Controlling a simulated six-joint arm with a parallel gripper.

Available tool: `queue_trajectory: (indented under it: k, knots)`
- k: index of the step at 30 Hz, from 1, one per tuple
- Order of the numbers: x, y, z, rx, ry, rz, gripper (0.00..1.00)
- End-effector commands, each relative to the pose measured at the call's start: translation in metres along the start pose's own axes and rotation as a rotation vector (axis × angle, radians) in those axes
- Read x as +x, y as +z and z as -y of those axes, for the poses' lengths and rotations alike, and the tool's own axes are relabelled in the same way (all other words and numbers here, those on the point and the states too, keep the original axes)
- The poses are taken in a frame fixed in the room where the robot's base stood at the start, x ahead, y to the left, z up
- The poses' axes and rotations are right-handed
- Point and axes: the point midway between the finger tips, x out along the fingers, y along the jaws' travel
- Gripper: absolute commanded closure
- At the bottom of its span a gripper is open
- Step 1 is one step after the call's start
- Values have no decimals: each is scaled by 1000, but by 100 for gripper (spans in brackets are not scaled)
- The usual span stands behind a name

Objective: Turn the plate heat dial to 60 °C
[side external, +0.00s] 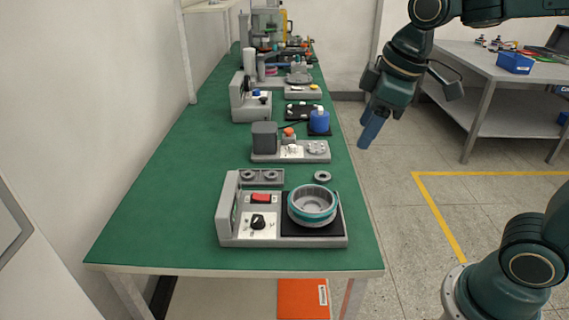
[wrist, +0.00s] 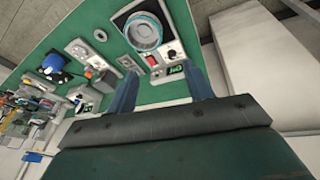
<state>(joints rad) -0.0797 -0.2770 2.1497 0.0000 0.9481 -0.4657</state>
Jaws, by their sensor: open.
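The plate heat dial (side external: 258,222) is a black knob on a white scale panel at the front left of the nearest grey station (side external: 282,241). It also shows small in the wrist view (wrist: 172,54); its setting is too small to read. A black plate (side external: 334,222) on the station's right holds a grey and teal hub ring (side external: 313,206). My gripper (side external: 372,128) hangs in the air off the table's right edge, well away from the dial. In the wrist view its two blue fingers (wrist: 162,90) are apart, with nothing between them.
A red rocker switch (side external: 261,198) sits behind the dial, and an upright panel (side external: 229,205) stands at its left. A grey block with two holes (side external: 262,177) and a loose ring (side external: 322,177) lie behind the station. Other stations line the green table (side external: 165,205).

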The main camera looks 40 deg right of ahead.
Motion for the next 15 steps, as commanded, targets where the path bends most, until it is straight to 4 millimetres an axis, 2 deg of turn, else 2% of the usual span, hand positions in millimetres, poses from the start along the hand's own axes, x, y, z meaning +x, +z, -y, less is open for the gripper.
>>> queue_trajectory:
  k: [8,15]
  knots:
    - [33,-52,-12,-239,-51,61,48]
    - [71,-92,-16,-445,-102,106,48]
